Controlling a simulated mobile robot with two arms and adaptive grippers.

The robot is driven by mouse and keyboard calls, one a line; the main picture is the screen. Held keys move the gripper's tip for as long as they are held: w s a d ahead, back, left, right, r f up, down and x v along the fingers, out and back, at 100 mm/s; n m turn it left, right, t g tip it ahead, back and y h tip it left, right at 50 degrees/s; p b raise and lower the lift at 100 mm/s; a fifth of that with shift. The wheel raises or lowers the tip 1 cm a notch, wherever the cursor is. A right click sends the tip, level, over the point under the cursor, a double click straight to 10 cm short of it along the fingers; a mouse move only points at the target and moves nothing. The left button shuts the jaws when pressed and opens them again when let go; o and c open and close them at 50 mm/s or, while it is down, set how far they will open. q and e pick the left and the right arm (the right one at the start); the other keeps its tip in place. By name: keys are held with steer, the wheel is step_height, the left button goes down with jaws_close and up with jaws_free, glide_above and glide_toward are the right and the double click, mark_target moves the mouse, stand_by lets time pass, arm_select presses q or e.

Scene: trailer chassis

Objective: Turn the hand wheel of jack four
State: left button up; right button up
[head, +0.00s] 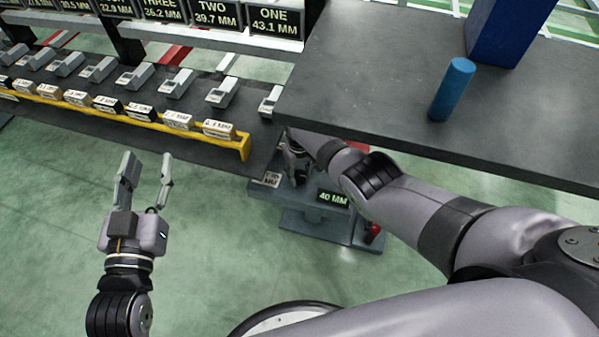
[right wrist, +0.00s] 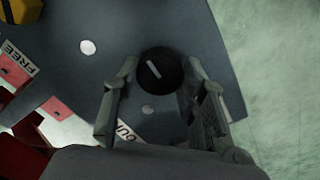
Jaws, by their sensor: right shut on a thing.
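In the right wrist view, a round black knob (right wrist: 160,72) with a pale stripe, apparently the hand wheel, sits between the two fingers of my right gripper (right wrist: 158,90). The gripper is shut on it. A label partly reading "OUR" (right wrist: 127,130) lies below it, partly hidden by a finger. In the head view, my right gripper (head: 296,165) reaches down beside the dark table's edge; my arm and the table hide much of it and the wheel. My left gripper (head: 147,180) is open and empty above the green floor.
A dark table (head: 380,70) with a blue cylinder (head: 452,90) and a blue block (head: 505,25) overhangs my right arm. A grey stand (head: 300,215) shows a "40 MM" display (head: 332,198). A yellow rail (head: 130,115) with labelled blocks runs left.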

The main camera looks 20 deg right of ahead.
mark_target(299, 175)
steer(key=o, duration=1.2)
steer(key=shift+c, duration=0.2)
steer(key=shift+r, duration=0.1)
step_height(299, 175, up, 12)
steer(key=shift+s, duration=0.1)
